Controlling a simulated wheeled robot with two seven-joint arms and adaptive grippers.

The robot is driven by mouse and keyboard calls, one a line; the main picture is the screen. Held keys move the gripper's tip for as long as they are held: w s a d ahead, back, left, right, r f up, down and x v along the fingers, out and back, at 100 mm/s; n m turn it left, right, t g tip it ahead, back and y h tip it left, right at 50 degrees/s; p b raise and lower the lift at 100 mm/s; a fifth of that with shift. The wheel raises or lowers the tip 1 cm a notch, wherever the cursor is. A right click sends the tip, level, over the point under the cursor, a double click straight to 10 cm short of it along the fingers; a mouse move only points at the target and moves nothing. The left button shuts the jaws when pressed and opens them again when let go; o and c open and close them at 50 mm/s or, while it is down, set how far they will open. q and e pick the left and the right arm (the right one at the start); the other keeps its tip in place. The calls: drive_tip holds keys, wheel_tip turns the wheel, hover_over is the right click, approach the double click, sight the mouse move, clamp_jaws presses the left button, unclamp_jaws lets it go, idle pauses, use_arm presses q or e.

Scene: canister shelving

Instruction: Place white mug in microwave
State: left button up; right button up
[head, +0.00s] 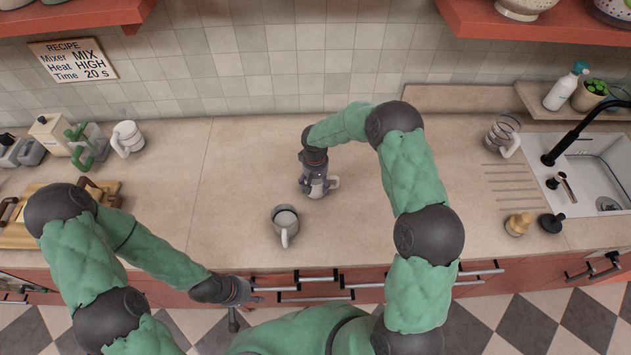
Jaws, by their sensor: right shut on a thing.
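A white mug (319,190) stands on or just above the middle of the counter, its handle to the right. My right gripper (315,182) comes down on it from above and is shut on it, hiding most of its rim. A second whitish mug (284,226) stands upright just in front and to the left, its handle toward me. Another white mug (127,138) is at the back left of the counter. My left gripper (246,309) is empty and low, in front of the counter's front edge, with its fingers apart. I cannot make out a microwave in this view.
A wooden board (103,190) and small appliances (50,133) are on the left. A clear jug (503,135), stoppers (518,224) and the sink (597,160) with a black tap are on the right. The counter (235,160) left of the held mug is clear.

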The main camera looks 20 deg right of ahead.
drive_tip(key=o, duration=1.3)
drive_tip(key=shift+f, duration=0.2)
drive_tip(key=o, duration=0.4)
drive_tip(key=shift+c, duration=0.2)
drive_tip(key=shift+r, duration=0.1)
